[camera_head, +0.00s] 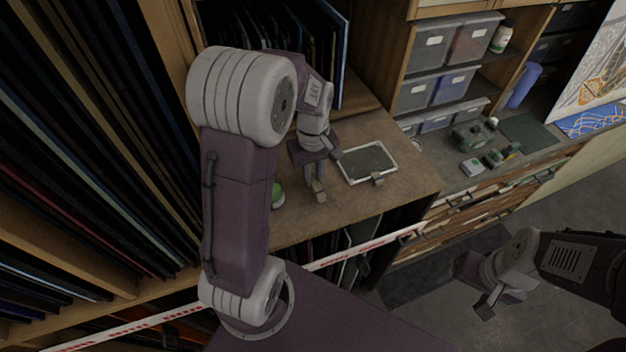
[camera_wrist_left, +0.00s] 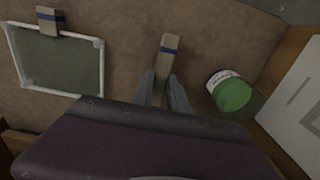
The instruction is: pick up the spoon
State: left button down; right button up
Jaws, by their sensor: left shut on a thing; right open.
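My left gripper (camera_head: 315,174) points down over the brown worktop, with its fingers closed around a small beige piece (camera_wrist_left: 168,55). The piece has a dark blue band and sticks out beyond the fingers in the left wrist view; it also shows below the gripper in the head view (camera_head: 320,193). No spoon shape can be made out; the part between the fingers is mostly hidden. A similar beige piece (camera_head: 377,179) is at the near edge of a pale-framed dark panel (camera_head: 365,163). My right gripper (camera_head: 485,298) is open and empty, away from the worktop at lower right.
A green-topped jar (camera_wrist_left: 232,92) stands near the gripper and the shelf side; it also shows in the head view (camera_head: 278,197). Shelves of upright boards (camera_head: 90,130) line the left. Grey bins (camera_head: 430,45) and small tools stand at the back right. A red-white strip (camera_head: 365,246) crosses in front.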

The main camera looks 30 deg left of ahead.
pick_arm(q)
jog(key=r, duration=0.2)
jog(key=d+b, duration=0.1)
jog(key=shift+w+d+r, duration=0.1)
jog(key=shift+w+r, duration=0.2)
jog(key=shift+r, duration=0.1)
jog(key=w+d+r+b, duration=0.2)
jog(key=d+r, duration=0.4)
jog(key=d, duration=0.4)
jog(key=shift+w+r, duration=0.3)
jog(key=shift+w, duration=0.25)
